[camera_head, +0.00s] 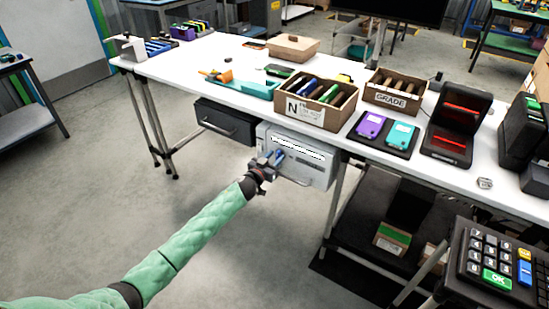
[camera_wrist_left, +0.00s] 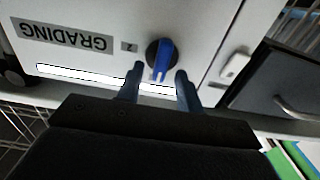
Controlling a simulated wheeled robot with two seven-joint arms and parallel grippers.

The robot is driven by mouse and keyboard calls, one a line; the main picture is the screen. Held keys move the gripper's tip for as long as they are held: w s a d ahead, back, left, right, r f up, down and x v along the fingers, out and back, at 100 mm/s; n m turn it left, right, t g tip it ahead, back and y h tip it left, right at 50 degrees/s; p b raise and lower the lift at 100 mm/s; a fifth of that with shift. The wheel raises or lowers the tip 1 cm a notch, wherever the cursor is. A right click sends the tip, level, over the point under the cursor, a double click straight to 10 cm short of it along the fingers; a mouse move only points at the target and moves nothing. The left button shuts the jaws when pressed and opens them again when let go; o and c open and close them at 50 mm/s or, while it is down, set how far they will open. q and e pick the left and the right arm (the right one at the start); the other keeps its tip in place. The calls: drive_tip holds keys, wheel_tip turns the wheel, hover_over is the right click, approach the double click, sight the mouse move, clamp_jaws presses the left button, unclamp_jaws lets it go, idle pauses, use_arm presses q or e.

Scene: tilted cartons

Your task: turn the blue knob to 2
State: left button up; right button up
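The blue knob (camera_wrist_left: 161,60) is on the light grey front of a box marked GRADING, in the left wrist view. Its blue bar stands out from a dark round base, next to a small grey label (camera_wrist_left: 129,46) whose mark is too small to read. My left gripper (camera_wrist_left: 158,82) is open, one finger on each side of the knob's lower end, with gaps visible. In the head view my left gripper (camera_head: 264,168) is at the left part of the grey box (camera_head: 308,172), with blue showing beside its fingers. My right gripper is not in view.
The grey box hangs under the white table (camera_head: 225,60), beside a dark drawer (camera_head: 224,122). An open carton (camera_head: 305,110) marked N and a GRADE carton (camera_head: 390,99) stand above. A keypad (camera_head: 490,262) is at lower right.

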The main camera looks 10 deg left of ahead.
use_arm(q)
drive_tip(key=shift+w, duration=0.1)
clamp_jaws()
drive_tip(key=shift+d+m, duration=0.1)
drive_tip(key=shift+m, duration=0.3)
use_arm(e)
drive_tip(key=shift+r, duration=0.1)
use_arm(q)
drive_tip(key=m, duration=0.3)
drive_tip(key=shift+d+m, duration=0.2)
drive_tip(key=shift+m, duration=0.2)
drive_tip(key=shift+s+d+f+m+b, duration=0.15)
drive_tip(key=shift+f+m+b, duration=0.1)
drive_tip(key=shift+m, duration=2)
drive_tip(key=shift+d+f+m+b, duration=0.1)
drive_tip(key=shift+f+m+b, duration=0.15)
drive_tip(key=shift+m, duration=2.05)
drive_tip(key=shift+s+d+f+m+b, duration=0.15)
drive_tip(key=shift+m+b, duration=0.1)
drive_tip(key=shift+m, duration=2)
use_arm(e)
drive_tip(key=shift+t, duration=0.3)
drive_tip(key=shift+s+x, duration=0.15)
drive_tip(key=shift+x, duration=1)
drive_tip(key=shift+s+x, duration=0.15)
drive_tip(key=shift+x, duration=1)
